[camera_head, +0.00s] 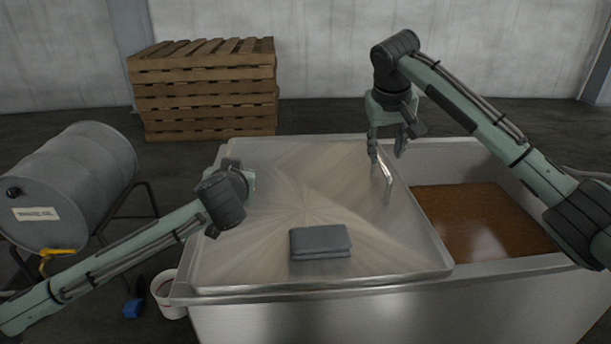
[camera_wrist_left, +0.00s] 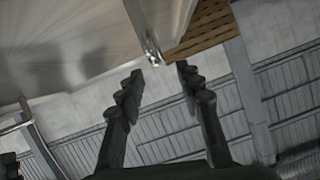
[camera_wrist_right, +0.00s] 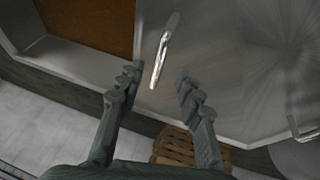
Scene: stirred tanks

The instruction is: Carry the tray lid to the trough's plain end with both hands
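The tray lid (camera_head: 270,200) is a broad, shiny metal plate covering the left and middle part of the metal trough (camera_head: 330,310). A folded grey cloth (camera_head: 320,241) lies on it near its front edge. A bright upright handle (camera_head: 387,181) stands at the lid's right side; it also shows in the right wrist view (camera_wrist_right: 160,58). My right gripper (camera_head: 387,143) is open above this handle, apart from it. My left gripper (camera_wrist_left: 160,70) is open over the lid's left side, its fingers hidden in the head view. A metal handle end (camera_wrist_left: 152,54) shows just beyond its fingertips.
Brown contents (camera_head: 480,220) fill the trough's open right part. A grey drum (camera_head: 75,185) on a stand is at left, with a white bucket (camera_head: 168,296) and a blue object (camera_head: 134,307) on the floor. Stacked wooden pallets (camera_head: 205,90) stand behind.

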